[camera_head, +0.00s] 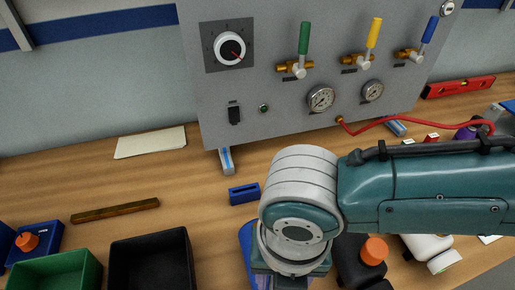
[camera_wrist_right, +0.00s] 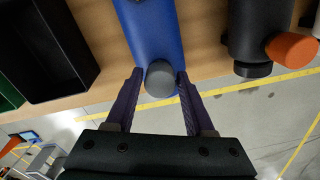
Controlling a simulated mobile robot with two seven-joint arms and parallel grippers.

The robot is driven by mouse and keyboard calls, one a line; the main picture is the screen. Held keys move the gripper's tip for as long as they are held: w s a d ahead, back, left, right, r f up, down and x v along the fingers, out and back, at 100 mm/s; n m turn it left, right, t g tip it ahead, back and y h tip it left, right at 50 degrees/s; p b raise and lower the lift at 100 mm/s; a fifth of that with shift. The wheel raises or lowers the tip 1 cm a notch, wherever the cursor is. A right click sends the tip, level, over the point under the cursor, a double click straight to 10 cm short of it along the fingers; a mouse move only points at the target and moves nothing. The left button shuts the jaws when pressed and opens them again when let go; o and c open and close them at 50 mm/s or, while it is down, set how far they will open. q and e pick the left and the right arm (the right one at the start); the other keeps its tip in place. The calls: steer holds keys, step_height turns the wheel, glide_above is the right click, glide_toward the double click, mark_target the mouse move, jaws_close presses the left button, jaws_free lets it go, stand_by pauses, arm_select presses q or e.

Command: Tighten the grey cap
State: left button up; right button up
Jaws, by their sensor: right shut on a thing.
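The grey cap (camera_wrist_right: 160,75) is a short round cap at the end of a blue body (camera_wrist_right: 148,28) in the right wrist view. My right gripper (camera_wrist_right: 160,78) has one finger on each side of the cap and is shut on it. In the head view my right arm comes in from the right and hides the cap and the gripper. Only part of the blue body (camera_head: 246,240) shows there, beside my wrist. My left gripper is in neither view.
A black bin (camera_head: 153,238) and a green bin (camera_head: 98,262) sit at the left. A grey panel (camera_head: 270,105) with valves stands behind.

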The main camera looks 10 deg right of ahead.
jaws_close()
steer(key=m+p, duration=0.1)
steer(key=m, duration=0.1)
steer(key=shift+r+m, duration=0.1)
steer(key=shift+m, duration=0.9)
steer(key=o, duration=0.8)
jaws_free()
steer(key=shift+f+n, duration=0.2)
steer(key=shift+n, duration=0.9)
steer(key=shift+r+n, duration=0.1)
steer(key=shift+n, duration=0.8)
steer(key=shift+b, duration=0.3)
